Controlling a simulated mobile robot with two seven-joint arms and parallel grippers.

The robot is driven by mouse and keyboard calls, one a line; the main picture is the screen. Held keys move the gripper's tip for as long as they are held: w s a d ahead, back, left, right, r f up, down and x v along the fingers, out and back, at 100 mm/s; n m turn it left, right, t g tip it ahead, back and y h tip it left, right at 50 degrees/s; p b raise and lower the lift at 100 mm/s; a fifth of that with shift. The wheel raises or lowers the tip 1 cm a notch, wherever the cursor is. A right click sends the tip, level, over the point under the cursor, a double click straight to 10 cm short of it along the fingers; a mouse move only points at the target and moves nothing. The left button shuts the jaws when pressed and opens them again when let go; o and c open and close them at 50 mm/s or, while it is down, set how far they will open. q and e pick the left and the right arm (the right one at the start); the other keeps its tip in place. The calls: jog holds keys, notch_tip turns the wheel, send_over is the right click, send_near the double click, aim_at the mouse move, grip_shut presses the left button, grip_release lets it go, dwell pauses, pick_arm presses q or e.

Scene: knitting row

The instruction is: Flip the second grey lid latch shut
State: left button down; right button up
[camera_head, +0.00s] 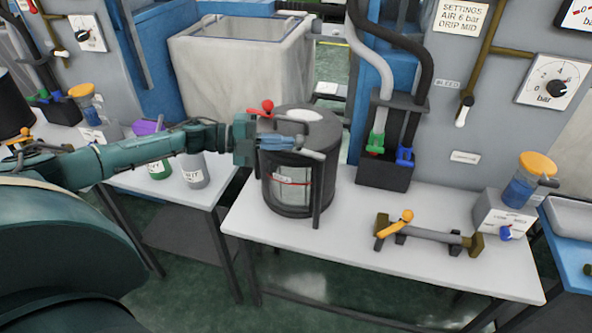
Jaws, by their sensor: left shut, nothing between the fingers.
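A dark round pot (285,190) with a sight window and a red line stands on the near white table. Its grey lid (318,125) carries a white label. A light grey latch lever (313,154) shows at the lid's front right edge. A lever with a red knob (266,106) stands at the lid's back left. My left gripper (300,144) reaches in from the left, its blue fingers shut and empty at the lid's front, close to the grey lever. I cannot tell whether they touch. The gripper hides part of the lid's front and left edge. My right gripper is out of view.
A pipe piece with an orange lever (427,233) lies at the right. A grey box with an orange-capped cup (503,212) stands beyond it. The table's front middle (345,255) is clear.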

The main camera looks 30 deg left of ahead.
pick_arm(q)
jog(key=w, duration=0.1)
jog(key=w+b, duration=0.1)
jog(key=shift+w+a, duration=0.3)
jog(key=shift+w+b, duration=0.4)
jog(key=shift+w, duration=0.45)
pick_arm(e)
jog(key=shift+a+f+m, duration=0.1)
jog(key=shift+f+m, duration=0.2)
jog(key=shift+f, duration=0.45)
pick_arm(q)
jog(key=shift+w, duration=0.1)
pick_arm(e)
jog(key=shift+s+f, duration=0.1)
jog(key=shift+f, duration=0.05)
pick_arm(q)
jog(key=shift+a+r, duration=0.1)
